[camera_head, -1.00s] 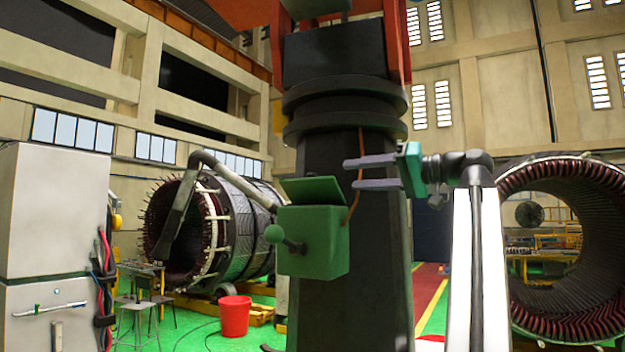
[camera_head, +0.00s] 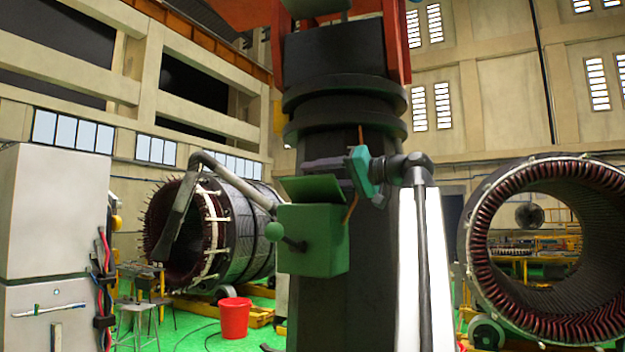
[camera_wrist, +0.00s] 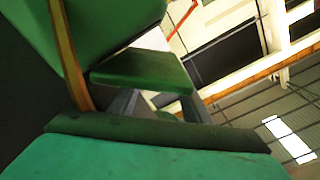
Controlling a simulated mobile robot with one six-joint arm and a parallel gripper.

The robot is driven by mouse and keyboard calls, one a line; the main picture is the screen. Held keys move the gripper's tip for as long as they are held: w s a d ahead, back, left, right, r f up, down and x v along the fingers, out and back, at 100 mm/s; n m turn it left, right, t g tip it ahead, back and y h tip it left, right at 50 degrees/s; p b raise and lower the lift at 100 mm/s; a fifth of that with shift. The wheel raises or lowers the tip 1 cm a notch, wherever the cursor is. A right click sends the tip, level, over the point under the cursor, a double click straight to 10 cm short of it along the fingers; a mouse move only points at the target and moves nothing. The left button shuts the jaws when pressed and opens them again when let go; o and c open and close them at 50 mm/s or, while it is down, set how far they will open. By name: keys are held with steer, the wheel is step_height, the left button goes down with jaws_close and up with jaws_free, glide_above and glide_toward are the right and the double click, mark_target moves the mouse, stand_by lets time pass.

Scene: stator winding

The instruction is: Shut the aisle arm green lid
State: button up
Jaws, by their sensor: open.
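A green box (camera_head: 312,240) is fixed to the dark column in the head view. Its green lid (camera_head: 312,188) stands raised and tilted above the box's top. In the wrist view, green panels of the box (camera_wrist: 110,25) and what looks like the lid (camera_wrist: 145,70) show close ahead, and the fingers are mostly hidden.
The dark column (camera_head: 340,310) stands directly behind the box. An orange cable (camera_head: 351,208) runs down it beside the box. A red bucket (camera_head: 235,317), a stool and a large stator (camera_head: 235,230) are at the left. Another stator ring (camera_head: 480,250) stands at the right.

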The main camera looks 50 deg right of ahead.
steer(key=shift+x, duration=0.8)
jaws_close()
steer(key=shift+s, duration=0.1)
